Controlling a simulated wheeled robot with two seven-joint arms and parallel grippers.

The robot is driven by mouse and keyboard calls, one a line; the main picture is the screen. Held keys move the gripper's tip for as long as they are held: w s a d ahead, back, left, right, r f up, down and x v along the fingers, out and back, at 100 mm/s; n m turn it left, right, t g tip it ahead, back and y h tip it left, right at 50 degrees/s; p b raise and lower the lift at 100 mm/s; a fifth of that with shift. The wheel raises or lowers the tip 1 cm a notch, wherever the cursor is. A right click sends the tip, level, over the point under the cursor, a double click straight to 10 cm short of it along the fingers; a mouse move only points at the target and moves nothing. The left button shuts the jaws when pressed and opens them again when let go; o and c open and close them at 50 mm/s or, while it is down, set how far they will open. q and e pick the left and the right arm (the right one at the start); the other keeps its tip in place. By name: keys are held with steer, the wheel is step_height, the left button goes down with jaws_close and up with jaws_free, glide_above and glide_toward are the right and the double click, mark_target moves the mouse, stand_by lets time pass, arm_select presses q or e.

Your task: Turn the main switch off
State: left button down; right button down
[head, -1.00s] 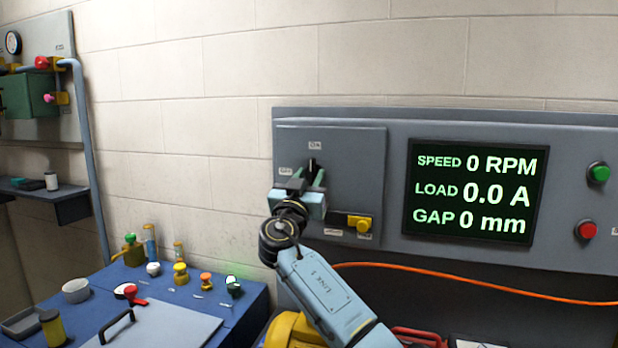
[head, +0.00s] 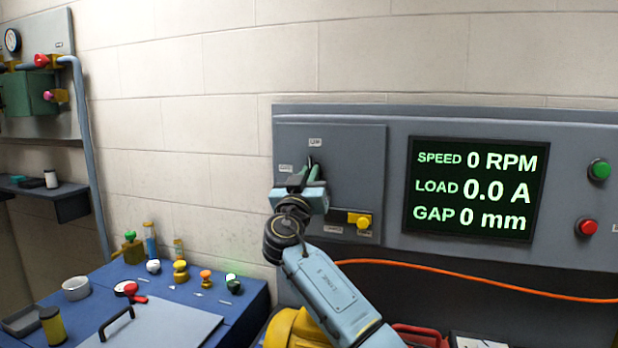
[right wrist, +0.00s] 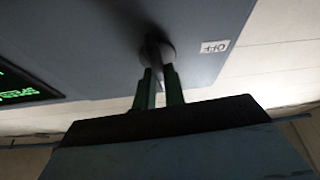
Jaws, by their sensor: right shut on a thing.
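The main switch is a dark handle (head: 309,163) on the left grey panel, with the ON label (head: 315,142) above it and the OFF label (head: 286,168) to its left. My right gripper (head: 302,180) is shut on the handle, its green fingers on either side. In the right wrist view the dark handle (right wrist: 153,72) runs from its round hub down between the fingertips (right wrist: 159,82), and the OFF label (right wrist: 214,46) is beside the hub. The fingers partly hide the handle, so its exact angle is hard to tell. My left gripper is not in view.
A yellow knob (head: 361,219) sits low on the same panel. The display (head: 474,190) and the green (head: 599,171) and red (head: 587,228) buttons are to the right. An orange cable (head: 480,281) runs below. A blue bench (head: 240,305) with small parts stands at the lower left.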

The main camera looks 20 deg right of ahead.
steer(key=n+y+p, duration=0.2)
steer(key=n+p, duration=0.1)
steer(key=n, duration=0.2)
steer(key=n+y+p, duration=0.2)
steer(key=n+p, duration=0.2)
steer(key=n, duration=0.1)
steer(key=n+y+p, duration=0.2)
steer(key=n+p, duration=0.2)
steer(key=n, duration=0.1)
steer(key=shift+r+y, duration=0.25)
steer(key=shift+y, duration=0.15)
steer(key=n+p, duration=0.2)
steer(key=shift+f+n+g+y, duration=0.1)
steer(key=shift+n+g+y, duration=0.2)
steer(key=shift+n+y, duration=0.1)
steer(key=shift+f+n+g, duration=0.15)
steer(key=shift+n+g, duration=0.35)
steer(key=shift+n, duration=0.7)
steer(key=c, duration=1.5)
jaws_free()
